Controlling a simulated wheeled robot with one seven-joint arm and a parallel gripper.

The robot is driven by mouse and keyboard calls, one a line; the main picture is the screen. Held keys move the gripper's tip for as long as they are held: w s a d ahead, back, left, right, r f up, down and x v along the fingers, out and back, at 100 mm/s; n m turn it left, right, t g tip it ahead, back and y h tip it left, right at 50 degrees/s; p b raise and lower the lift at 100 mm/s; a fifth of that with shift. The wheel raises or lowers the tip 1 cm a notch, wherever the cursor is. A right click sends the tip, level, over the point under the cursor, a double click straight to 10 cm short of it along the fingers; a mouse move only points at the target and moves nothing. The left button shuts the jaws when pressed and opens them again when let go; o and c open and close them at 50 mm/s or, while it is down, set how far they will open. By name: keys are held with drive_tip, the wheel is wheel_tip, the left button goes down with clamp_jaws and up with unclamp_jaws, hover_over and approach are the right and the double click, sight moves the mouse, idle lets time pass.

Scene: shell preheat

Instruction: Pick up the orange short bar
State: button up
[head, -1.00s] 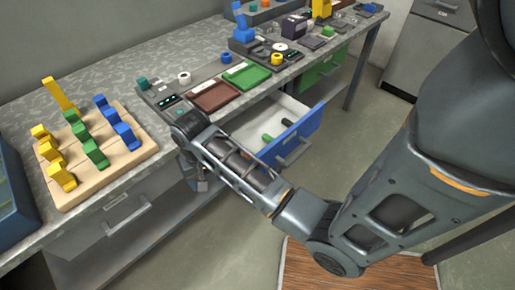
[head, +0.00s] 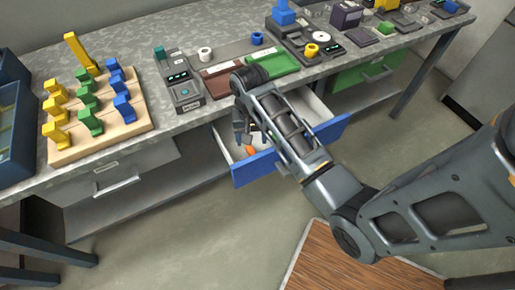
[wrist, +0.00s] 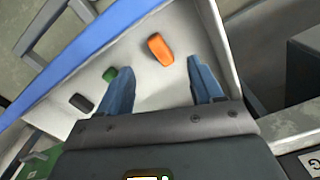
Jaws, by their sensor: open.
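The orange short bar (wrist: 160,48) lies on the white floor of the open blue-fronted drawer (head: 262,168), near one end of it. It also shows in the head view (head: 250,150), just beside the fingers. My gripper (wrist: 160,82) is open and empty, pointing down over the drawer. In the wrist view the bar lies beyond the fingertips, between their lines and nearer the right finger. A green bar (wrist: 110,74) lies near the left finger, and a black bar (wrist: 82,102) lies left of it. My arm hides part of the drawer in the head view.
The drawer's side wall (wrist: 222,40) stands close to the right finger. Above the drawer, the worktop (head: 190,125) holds a brown tray (head: 222,78), a green tray (head: 285,66) and a wooden block rack (head: 135,122). A closed drawer (head: 118,180) is at left.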

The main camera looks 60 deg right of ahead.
sight(251, 150)
drive_tip(key=f, duration=0.6)
drive_tip(key=shift+w+d+f, duration=0.2)
drive_tip(key=shift+f, duration=0.15)
drive_tip(key=shift+c, duration=0.2)
clamp_jaws()
